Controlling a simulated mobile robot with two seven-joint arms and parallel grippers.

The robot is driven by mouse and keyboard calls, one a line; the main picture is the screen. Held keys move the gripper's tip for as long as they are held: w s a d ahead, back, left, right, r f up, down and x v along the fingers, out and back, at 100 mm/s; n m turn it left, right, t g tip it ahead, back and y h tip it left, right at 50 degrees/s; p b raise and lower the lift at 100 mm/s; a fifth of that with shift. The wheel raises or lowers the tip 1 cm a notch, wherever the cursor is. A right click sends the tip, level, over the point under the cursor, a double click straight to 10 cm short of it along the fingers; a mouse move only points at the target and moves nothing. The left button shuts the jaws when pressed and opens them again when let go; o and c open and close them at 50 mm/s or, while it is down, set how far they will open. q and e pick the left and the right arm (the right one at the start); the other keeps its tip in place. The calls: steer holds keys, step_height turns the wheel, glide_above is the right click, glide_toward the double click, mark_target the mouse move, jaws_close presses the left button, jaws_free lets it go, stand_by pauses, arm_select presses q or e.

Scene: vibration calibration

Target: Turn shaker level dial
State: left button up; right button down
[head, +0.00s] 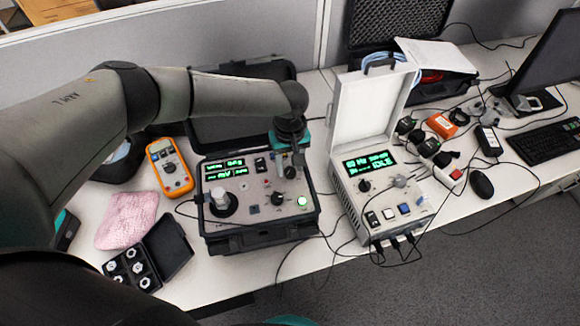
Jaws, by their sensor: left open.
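The shaker unit (247,213) is a grey panel in an open black case on the desk. It has a lit green display, a large round shaker post at its left, small knobs and a lit green button. A dark knob (290,172) sits at the panel's upper right, and a smaller knob (278,198) is just below it. I cannot read which one is the level dial. My left gripper (289,160) points down over the upper right of the panel, open, close above the dark knob. Whether it touches the knob is unclear. My right gripper is out of view.
A white-lidded instrument (377,207) with a green display stands to the right. An orange multimeter (170,169), a pink cloth (127,220) and a small black box of sensors (148,252) lie to the left. Cables run along the desk's front edge.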

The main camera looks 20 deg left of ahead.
arm_select(q)
steer(key=shift+f, duration=0.3)
steer(key=shift+c, duration=0.3)
jaws_close()
